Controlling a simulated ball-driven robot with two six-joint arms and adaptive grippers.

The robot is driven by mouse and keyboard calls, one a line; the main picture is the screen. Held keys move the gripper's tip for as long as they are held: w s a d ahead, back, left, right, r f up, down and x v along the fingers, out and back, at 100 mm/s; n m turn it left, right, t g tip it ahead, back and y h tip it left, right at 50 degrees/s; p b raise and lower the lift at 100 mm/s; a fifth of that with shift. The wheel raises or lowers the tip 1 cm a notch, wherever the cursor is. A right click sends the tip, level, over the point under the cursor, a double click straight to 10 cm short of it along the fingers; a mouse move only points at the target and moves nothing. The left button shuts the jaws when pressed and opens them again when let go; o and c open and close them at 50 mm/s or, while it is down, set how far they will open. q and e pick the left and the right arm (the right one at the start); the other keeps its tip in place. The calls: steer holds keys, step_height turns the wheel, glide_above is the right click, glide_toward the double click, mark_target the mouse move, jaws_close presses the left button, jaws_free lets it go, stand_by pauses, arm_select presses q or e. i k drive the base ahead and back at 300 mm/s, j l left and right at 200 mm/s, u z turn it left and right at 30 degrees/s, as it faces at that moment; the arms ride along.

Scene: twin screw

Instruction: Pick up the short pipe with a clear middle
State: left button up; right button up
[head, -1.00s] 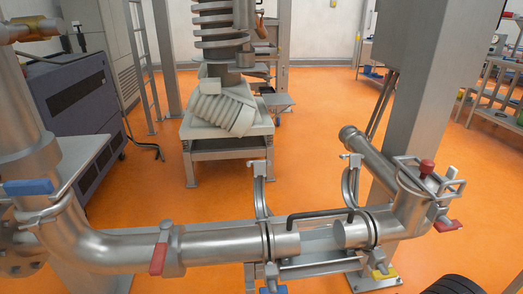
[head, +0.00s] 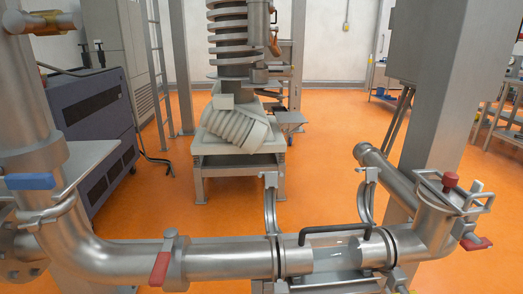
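The short pipe with a clear middle (head: 298,261) lies in the pipe run at the bottom, right of centre, in the head view. It has a metal end on each side and a see-through section between them. A dark bent handle (head: 336,229) shows along its upper side. Two curved clamp halves (head: 270,200) and (head: 368,195) stand up, swung open, behind its two ends. The bottom of the picture cuts off the area below it. Neither of my grippers is in view.
A long metal pipe (head: 225,259) with a red-handled valve (head: 161,262) joins from the left. A pipe elbow (head: 432,228) with red knobs stands at the right, before a grey post (head: 440,90). A spiral machine on a stand (head: 240,160) is behind. Orange floor (head: 330,140) is open between.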

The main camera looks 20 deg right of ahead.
mark_target(302, 256)
steer(key=i+l+z, duration=0.45)
steer(key=i+l, duration=0.15)
steer(key=i+l+z, duration=0.5)
steer(key=i, duration=0.2)
steer(key=k+j, duration=0.2)
steer(key=k, duration=0.15)
steer(key=k+j, duration=0.2)
steer(key=k, duration=0.15)
